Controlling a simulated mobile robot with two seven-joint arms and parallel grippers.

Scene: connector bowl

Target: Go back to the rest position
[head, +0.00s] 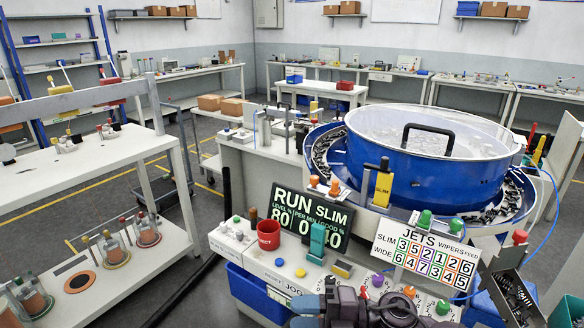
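My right gripper (362,304) shows as dark grey parts at the bottom edge of the head view, in front of the console with the knobs. My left gripper is not in view. The big blue feeder bowl (440,176) with a clear lid and black handle stands behind the console at the right. Small dark parts lie around its track.
A RUN SLIM display (307,222), a red cup (269,235) and a JETS number board (426,252) crowd the console, with several coloured knobs. A white shelf bench (85,150) with jars below stands left.

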